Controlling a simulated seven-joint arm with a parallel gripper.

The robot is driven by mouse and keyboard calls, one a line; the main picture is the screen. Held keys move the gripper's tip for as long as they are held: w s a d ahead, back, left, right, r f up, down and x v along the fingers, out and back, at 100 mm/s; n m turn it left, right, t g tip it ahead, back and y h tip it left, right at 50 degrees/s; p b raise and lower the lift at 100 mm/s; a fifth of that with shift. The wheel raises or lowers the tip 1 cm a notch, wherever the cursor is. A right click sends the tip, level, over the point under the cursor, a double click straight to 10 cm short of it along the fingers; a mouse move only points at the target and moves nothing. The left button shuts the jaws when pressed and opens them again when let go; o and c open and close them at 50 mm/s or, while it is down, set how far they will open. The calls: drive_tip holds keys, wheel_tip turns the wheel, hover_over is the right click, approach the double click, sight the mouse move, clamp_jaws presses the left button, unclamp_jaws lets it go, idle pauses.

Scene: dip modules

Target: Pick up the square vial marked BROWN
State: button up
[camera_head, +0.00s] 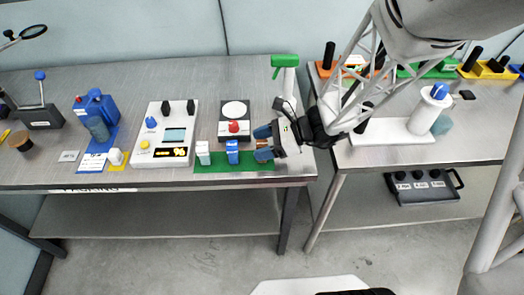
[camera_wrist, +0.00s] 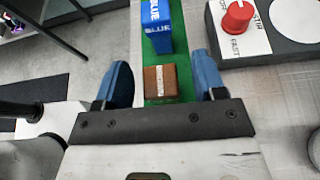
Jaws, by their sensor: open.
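The square brown vial (camera_wrist: 160,83) stands on the green mat (camera_wrist: 193,70), with a pale label strip on its top. In the head view the brown vial (camera_head: 263,153) is at the mat's right end, partly hidden by my gripper (camera_head: 262,142). My gripper has blue fingers and is open. In the wrist view the vial appears between the two fingers, with a visible gap on each side. I cannot tell how far the fingertips are above the mat.
A blue vial (camera_head: 232,151) marked BLUE stands close to the brown one, and a white vial (camera_head: 203,153) farther left. A dark-and-white device with a red knob (camera_head: 234,127) lies just behind the mat. The table's front edge is close in front.

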sight(262, 144)
drive_tip(key=c, duration=1)
drive_tip(key=shift+r, duration=0.1)
drive_tip(key=shift+r, duration=0.45)
wheel_tip(262, 144, up, 3)
drive_tip(key=shift+s+f, duration=0.15)
drive_tip(key=shift+f, duration=0.05)
drive_tip(key=s+d, duration=0.1)
drive_tip(key=s, duration=0.4)
drive_tip(key=s+d+r, duration=0.1)
drive_tip(key=s+d, duration=0.1)
drive_tip(key=s, duration=0.3)
drive_tip(key=s+d, duration=0.2)
drive_tip(key=s, duration=0.3)
drive_tip(key=shift+r, duration=0.15)
